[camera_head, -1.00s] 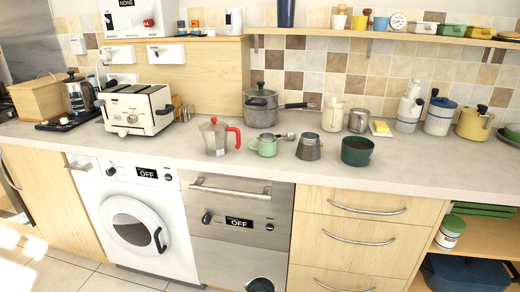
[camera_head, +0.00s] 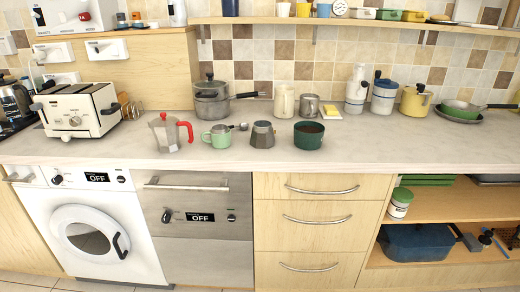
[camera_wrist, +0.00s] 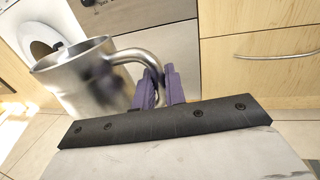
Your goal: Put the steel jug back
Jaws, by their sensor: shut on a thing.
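The steel jug (camera_wrist: 92,80) shows large in the wrist view, tilted, with its rim up and its curved handle toward the right. My gripper (camera_wrist: 161,86) has purple fingers closed on that handle. The jug hangs in front of the cabinet fronts, clear of the floor. Neither my gripper nor the held jug shows in the head view.
The counter's right front is clear. A shelf (camera_head: 400,22) runs above.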

